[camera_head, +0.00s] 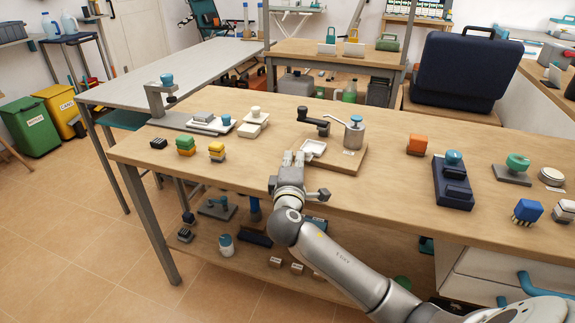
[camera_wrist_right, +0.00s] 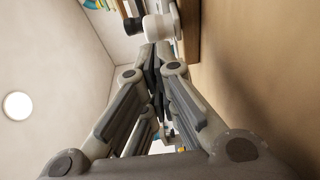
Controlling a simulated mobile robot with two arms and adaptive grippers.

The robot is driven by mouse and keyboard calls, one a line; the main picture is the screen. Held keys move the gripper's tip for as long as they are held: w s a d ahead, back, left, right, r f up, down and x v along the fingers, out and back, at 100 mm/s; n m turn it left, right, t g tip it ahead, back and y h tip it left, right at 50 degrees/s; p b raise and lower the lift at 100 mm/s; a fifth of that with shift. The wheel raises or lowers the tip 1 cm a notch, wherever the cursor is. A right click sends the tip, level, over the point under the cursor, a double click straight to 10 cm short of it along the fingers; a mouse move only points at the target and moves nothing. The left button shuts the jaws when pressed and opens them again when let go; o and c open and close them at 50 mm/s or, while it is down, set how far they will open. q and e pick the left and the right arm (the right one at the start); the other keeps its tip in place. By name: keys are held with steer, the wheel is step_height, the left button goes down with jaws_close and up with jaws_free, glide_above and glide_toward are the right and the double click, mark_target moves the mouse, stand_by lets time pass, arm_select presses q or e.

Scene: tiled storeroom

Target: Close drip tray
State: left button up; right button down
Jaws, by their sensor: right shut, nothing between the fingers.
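The drip tray is a small white square tray (camera_head: 314,148) at the left end of a wooden board (camera_head: 350,158) on the workbench. It sits in front of a metal canister with a blue top (camera_head: 354,133). My right gripper (camera_head: 294,157) is shut and empty. It is just left of the tray; I cannot tell whether it touches it. In the right wrist view, its closed fingers (camera_wrist_right: 155,60) run along the wooden tabletop (camera_wrist_right: 245,70) toward a whitish round part (camera_wrist_right: 160,25). My left gripper is not in view.
A black-handled device (camera_head: 313,120) stands behind the tray. An orange block (camera_head: 417,145) and a dark blue stand (camera_head: 453,185) are to the right.

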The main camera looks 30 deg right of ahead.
steer(key=w+d, duration=0.1)
steer(key=d, duration=0.1)
steer(key=w+d, duration=0.2)
steer(key=shift+w+d+p, duration=0.15)
steer(key=shift+d+p, duration=0.15)
steer(key=shift+p, duration=0.05)
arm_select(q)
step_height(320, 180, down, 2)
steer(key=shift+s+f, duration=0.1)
